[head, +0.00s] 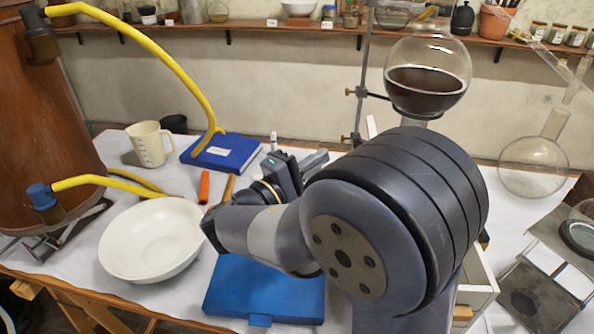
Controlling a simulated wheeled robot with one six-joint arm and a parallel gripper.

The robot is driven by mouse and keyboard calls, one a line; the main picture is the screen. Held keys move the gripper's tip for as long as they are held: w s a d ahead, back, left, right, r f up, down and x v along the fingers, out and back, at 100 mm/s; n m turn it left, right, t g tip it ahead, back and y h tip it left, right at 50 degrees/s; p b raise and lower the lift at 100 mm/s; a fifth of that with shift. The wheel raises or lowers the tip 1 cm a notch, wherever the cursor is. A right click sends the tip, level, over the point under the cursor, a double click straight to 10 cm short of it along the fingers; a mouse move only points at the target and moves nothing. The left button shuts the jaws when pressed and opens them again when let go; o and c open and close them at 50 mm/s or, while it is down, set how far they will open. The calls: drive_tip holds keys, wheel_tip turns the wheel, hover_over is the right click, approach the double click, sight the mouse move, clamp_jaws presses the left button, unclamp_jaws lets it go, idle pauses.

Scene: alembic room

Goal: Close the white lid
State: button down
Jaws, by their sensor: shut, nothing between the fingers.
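A white box (482,292) stands on the table at the right, mostly hidden behind my arm; its front corner and part of an open side show. A narrow white piece (371,127) rises above my arm beside the flask stand. It may be the edge of the raised white lid, but its join to the box is hidden. My gripper (313,161) is partly in view behind my wrist, left of the white piece and apart from it. It is shut and empty. Its fingertips are not clear.
A round flask of dark liquid (427,85) is held on a stand close behind my arm. A white bowl (152,239), a blue case (262,290), a blue book (221,152) and a beige jug (149,145) are at left. A glass flask (534,166) is at right.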

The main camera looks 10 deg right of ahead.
drive_tip(key=shift+s+d+r+p, duration=0.1)
drive_tip(key=shift+d+r, duration=0.1)
drive_tip(key=shift+d, duration=0.5)
drive_tip(key=shift+s+d+r+p, duration=0.1)
drive_tip(key=shift+d+r, duration=0.05)
drive_tip(key=shift+d, duration=0.55)
drive_tip(key=shift+s+d+r+p, duration=0.1)
drive_tip(key=shift+d+r, duration=0.1)
drive_tip(key=shift+d, duration=0.5)
drive_tip(key=shift+r, duration=0.1)
